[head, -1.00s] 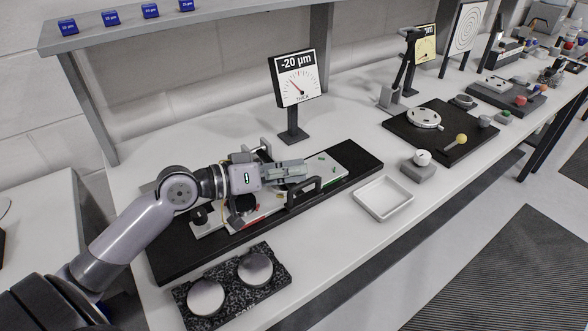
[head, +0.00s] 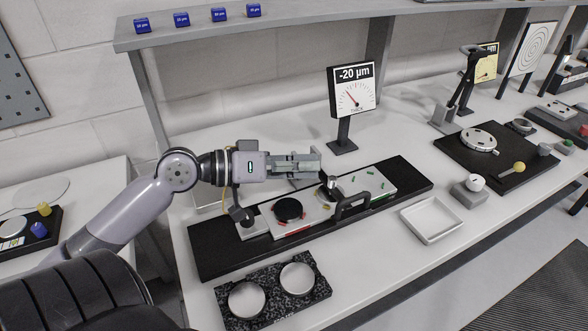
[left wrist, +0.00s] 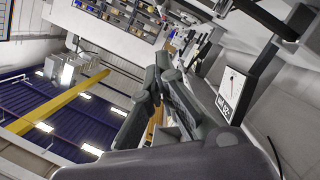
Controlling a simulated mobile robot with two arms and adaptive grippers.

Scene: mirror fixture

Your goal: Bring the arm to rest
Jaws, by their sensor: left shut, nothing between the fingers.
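My left arm (head: 130,205) comes in from the left in the head view. Its left gripper (head: 316,164) is shut and empty, held level above the black fixture base (head: 215,262) and pointing right. The fixture carries a white plate with a dark round disc (head: 288,209), small red and green marks, and a black handle (head: 352,206). The gripper hides part of the fixture's back side. In the left wrist view the dark fingers (left wrist: 163,80) are together with no object between them. My right gripper is not in view.
A dial sign (head: 354,91) reading -20 µm stands behind the fixture. A speckled block (head: 273,299) with two round mirrors lies in front. An empty white tray (head: 431,219) is at the right. A shelf (head: 300,31) with blue blocks runs above the bench.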

